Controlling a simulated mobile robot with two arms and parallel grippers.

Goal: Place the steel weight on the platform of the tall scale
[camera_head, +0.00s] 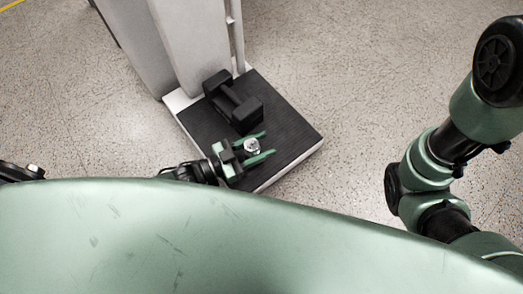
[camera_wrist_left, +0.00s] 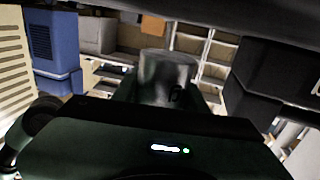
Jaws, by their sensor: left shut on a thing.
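The steel weight (camera_head: 252,146) is a small shiny metal cylinder between the green fingers of my left gripper (camera_head: 255,152). In the left wrist view the weight (camera_wrist_left: 167,78) stands upright between the fingers, which are shut on it. The tall scale has a black ribbed platform (camera_head: 290,127) with a pale rim and a grey column (camera_head: 185,45). The gripper and weight appear over the near part of the platform. I cannot tell whether the weight touches it. My right gripper is out of view; only my right arm shows at the right.
A black dumbbell (camera_head: 232,102) lies on the platform beside the column, just beyond my left gripper. A thin pale post (camera_head: 237,38) stands at the platform's back edge. The speckled floor (camera_head: 350,60) to the right is clear. The left wrist view shows a blue box (camera_wrist_left: 52,48) and shelving (camera_wrist_left: 215,55) behind.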

